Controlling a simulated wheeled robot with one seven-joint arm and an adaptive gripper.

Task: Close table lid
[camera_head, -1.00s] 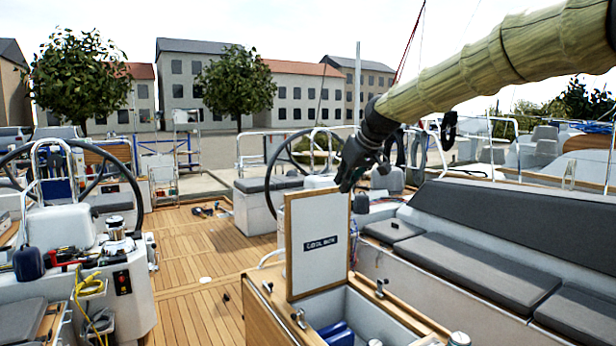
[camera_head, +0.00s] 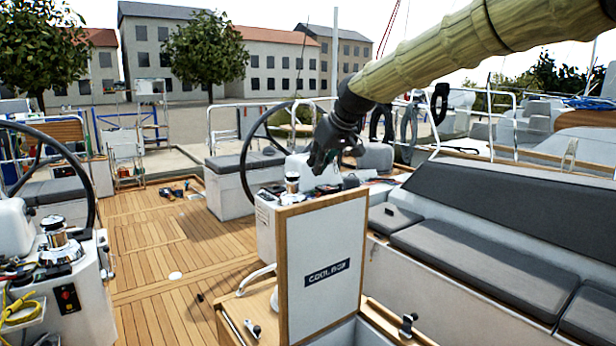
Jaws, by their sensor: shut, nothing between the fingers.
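The table lid (camera_head: 322,282) is a white panel with a wooden frame and a dark label that seems to read "COOL BOX". It stands raised, roughly upright, on the wooden cockpit table (camera_head: 243,303) at the bottom centre. The compartment beside it is mostly cut off by the frame's lower edge. My gripper (camera_head: 318,166) is black, at the end of my arm in its pale yellow-green cover. It is shut and empty, above the lid's top edge in the picture. I see no clear contact with the lid.
A steering wheel (camera_head: 245,150) and winch (camera_head: 292,183) stand behind the lid. A grey cushioned bench (camera_head: 470,265) runs along the right. A second wheel and a pedestal with a winch (camera_head: 60,243) are at left. Teak deck (camera_head: 150,225) lies open between.

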